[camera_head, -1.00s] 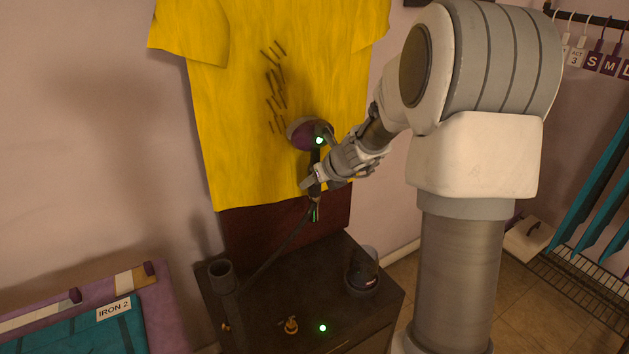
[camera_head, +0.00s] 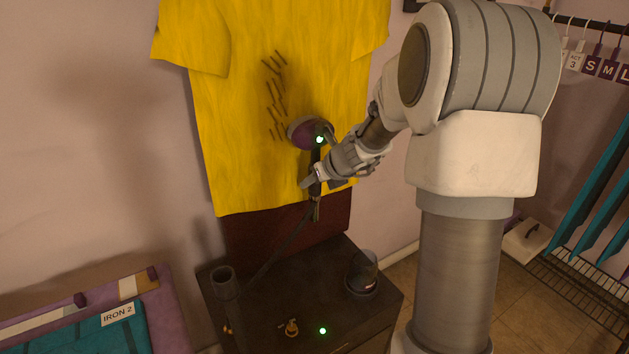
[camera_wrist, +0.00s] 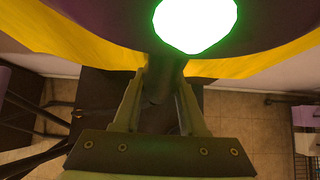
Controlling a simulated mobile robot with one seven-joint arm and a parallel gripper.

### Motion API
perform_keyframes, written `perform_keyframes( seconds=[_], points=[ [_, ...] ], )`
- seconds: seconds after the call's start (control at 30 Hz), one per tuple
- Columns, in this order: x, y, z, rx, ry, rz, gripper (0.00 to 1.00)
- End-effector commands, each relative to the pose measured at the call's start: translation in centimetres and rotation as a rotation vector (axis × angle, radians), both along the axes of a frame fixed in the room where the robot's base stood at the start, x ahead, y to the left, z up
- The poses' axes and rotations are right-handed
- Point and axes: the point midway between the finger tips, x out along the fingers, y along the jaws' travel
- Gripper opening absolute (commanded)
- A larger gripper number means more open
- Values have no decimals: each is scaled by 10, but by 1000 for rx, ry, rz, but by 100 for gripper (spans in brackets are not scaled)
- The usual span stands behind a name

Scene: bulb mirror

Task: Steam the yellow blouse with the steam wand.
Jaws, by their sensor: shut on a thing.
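The yellow blouse (camera_head: 235,120) hangs flat against the wall, with several dark crease marks (camera_head: 275,95) down its middle. My gripper (camera_head: 317,176) is shut on the dark handle of the steam wand (camera_head: 302,133), which also shows between the fingers in the wrist view (camera_wrist: 166,80). The wand's purple head is in front of the blouse, just below and right of the creases, with a green light lit. Whether the head touches the cloth cannot be told. A dark hose runs from the handle down towards the cabinet.
The dark cabinet (camera_head: 275,300) below carries an upright tube (camera_head: 225,285), a clear container (camera_head: 363,270), a brass valve (camera_head: 291,327) and a green light (camera_head: 323,331). An ironing surface labelled IRON 2 (camera_head: 118,314) is at left. A clothes rail (camera_head: 590,18) is at right.

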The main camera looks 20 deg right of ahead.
Motion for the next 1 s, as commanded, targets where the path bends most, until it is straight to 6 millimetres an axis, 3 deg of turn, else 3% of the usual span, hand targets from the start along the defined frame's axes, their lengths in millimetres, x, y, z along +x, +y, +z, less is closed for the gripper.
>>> perform_keyframes(
  seconds=[0.03,1.0],
  points=[
    [1,0,8,-1,-2,0,0],
    [1,-2,74,0,-2,1,0]
  ],
)
